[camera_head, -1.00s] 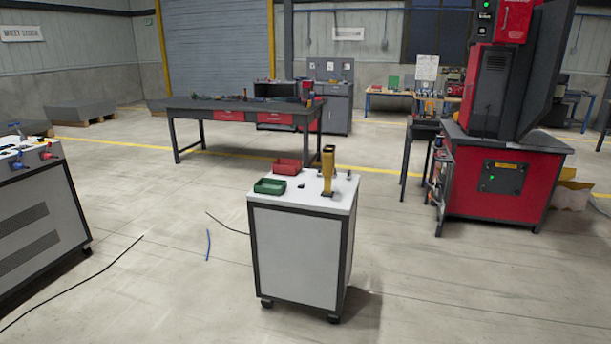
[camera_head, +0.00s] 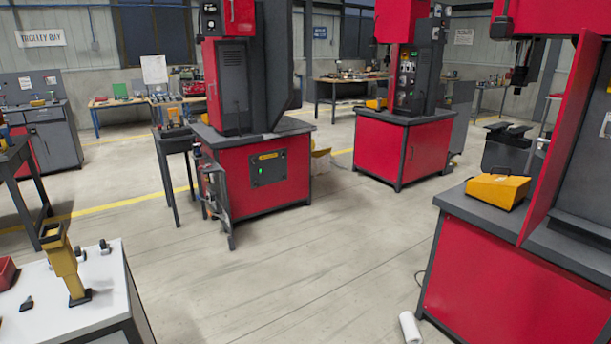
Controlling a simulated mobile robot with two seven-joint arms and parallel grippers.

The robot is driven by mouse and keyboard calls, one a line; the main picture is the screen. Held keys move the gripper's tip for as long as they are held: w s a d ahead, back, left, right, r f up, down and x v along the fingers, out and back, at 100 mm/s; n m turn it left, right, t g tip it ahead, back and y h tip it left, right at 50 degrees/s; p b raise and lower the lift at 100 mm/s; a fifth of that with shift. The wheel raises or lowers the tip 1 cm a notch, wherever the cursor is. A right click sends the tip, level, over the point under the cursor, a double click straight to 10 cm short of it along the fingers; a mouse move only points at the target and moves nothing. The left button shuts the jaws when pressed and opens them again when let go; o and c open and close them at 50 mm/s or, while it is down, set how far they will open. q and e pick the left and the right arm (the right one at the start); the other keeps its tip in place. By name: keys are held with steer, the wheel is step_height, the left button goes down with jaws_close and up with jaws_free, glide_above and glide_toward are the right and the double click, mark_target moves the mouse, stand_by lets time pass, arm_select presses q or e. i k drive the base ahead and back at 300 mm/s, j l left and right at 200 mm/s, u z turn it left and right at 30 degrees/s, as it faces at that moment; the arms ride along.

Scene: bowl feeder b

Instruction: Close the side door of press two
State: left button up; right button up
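Several red and dark grey presses show in the head view. One press (camera_head: 247,175) stands left of the middle, with a tall dark grey panel (camera_head: 279,60) on its upper right side. I cannot tell whether that panel is a door standing open. A second press (camera_head: 402,150) stands farther back. A third press (camera_head: 505,270) is close on the right, with an upright red panel (camera_head: 560,130) at its side. I can read no number on any of them, so I cannot tell which is press two. Neither of my grippers is in view.
A white-topped cabinet (camera_head: 110,285) with a yellow upright device (camera_head: 65,265) is at the near left. A yellow box (camera_head: 497,190) sits on the near press's table. A white roll (camera_head: 409,327) lies on the floor. The middle floor is clear.

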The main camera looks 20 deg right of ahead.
mark_target(588, 47)
steer(key=i+z, duration=0.25)
steer(key=z, duration=0.2)
steer(key=i+j+z, duration=0.2)
steer(key=z, duration=0.25)
steer(key=i+j+z, duration=0.2)
steer(key=z, duration=0.2)
steer(key=i+j+z, duration=0.15)
steer(key=j+z, duration=0.3)
steer(key=i+j+z, duration=0.3)
steer(key=j+z, duration=0.3)
steer(key=i+j+z, duration=0.15)
steer(key=j+z, duration=0.15)
steer(key=i+j+z, duration=0.1)
steer(key=j+z, duration=0.2)
